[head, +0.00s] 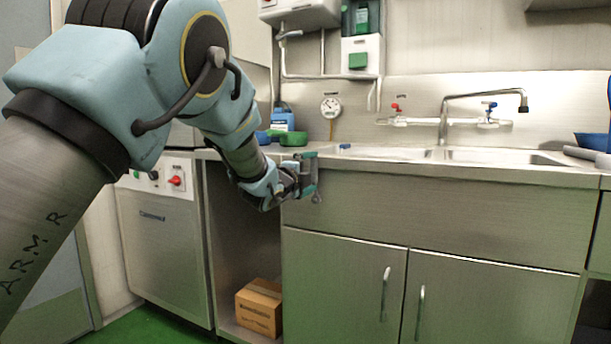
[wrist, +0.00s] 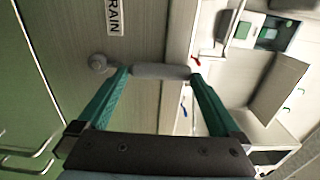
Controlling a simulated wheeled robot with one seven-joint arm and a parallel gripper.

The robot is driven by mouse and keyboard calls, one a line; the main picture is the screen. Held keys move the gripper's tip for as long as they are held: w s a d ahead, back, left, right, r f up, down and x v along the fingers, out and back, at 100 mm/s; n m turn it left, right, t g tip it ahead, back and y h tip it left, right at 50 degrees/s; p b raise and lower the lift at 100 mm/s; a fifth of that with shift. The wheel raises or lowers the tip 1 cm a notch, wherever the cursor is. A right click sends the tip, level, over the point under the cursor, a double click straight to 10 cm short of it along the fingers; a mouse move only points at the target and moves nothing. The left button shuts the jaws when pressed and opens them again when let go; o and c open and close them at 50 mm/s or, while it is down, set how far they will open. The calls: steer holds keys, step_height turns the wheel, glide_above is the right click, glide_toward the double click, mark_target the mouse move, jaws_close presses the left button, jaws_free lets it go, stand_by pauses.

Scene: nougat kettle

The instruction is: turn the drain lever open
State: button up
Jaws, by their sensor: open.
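The drain lever shows in the wrist view as a thick grey handle (wrist: 160,71) with a round pivot (wrist: 98,63) at its left end, on the steel sink front. A white label (wrist: 115,15) with part of the word "DRAIN" is above the pivot. My gripper (wrist: 160,75) is open, its green fingers at either end of the handle. The left fingertip overlaps the lever between pivot and handle; I cannot tell whether either finger touches. In the head view my gripper (head: 309,174) is at the sink front, and the small round pivot (head: 317,198) shows just below it, the handle mostly hidden.
The sink counter (head: 480,171) runs above the lever, with a tap (head: 443,115) and red and blue valve handles behind. Green and blue items stand on the counter behind my gripper. Below are cabinet doors (head: 343,290) and an open bay with a cardboard box (head: 259,307).

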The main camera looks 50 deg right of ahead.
steer(key=v, duration=1)
steer(key=shift+a, duration=0.2)
steer(key=w+a+f+n+t+y, duration=0.25)
steer(key=w+a+f+n, duration=0.2)
steer(key=w+a, duration=0.3)
steer(key=w+a+f+n+t+y, duration=0.25)
steer(key=w+a+n+y, duration=0.2)
steer(key=w+a, duration=0.35)
steer(key=w+a+f+n+g+y, duration=0.1)
steer(key=w+a+f+n+y, duration=0.2)
steer(key=a, duration=0.6)
steer(key=a+f+n+y, duration=0.2)
steer(key=a+f+n, duration=0.25)
steer(key=a, duration=0.45)
steer(key=s+a+f+n+g+y, duration=0.35)
steer(key=s+a+n, duration=0.4)
steer(key=a, duration=0.55)
steer(key=s+a+f+n+g+y, duration=0.2)
steer(key=s+a+f+n+g, duration=0.15)
steer(key=s+a+n, duration=0.7)
step_height(320, 180, up, 29)
steer(key=w+a+m+p, duration=0.2)
steer(key=p, duration=2.7)
steer(key=shift+w+a, duration=0.3)
steer(key=shift+a, duration=0.1)
